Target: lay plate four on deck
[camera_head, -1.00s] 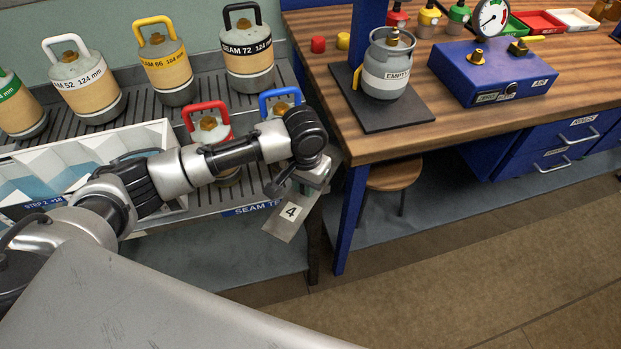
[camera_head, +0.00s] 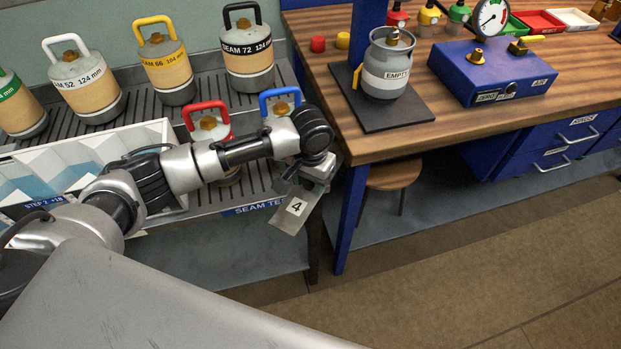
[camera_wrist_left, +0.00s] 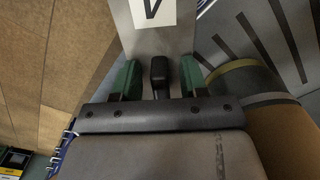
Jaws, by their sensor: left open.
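Plate four (camera_head: 311,220) is a flat grey metal plate with a white label marked 4. In the head view it hangs tilted beyond the front right corner of the slatted deck (camera_head: 258,195), in front of the gap beside the wooden bench. My left gripper (camera_head: 312,182) is at its upper end. In the left wrist view the plate (camera_wrist_left: 185,38) lies just past the green fingertips (camera_wrist_left: 160,72). The fingers are apart, with a dark upright post (camera_wrist_left: 159,75) between them; I cannot tell whether they touch it. My right gripper is out of view.
Canisters with a red handle (camera_head: 205,108) and a blue handle (camera_head: 280,96) stand close behind my left arm. Taller labelled canisters line the back. The wooden bench (camera_head: 400,145) at right carries a grey EMPTY canister (camera_head: 387,75) and a blue gauge box (camera_head: 495,75).

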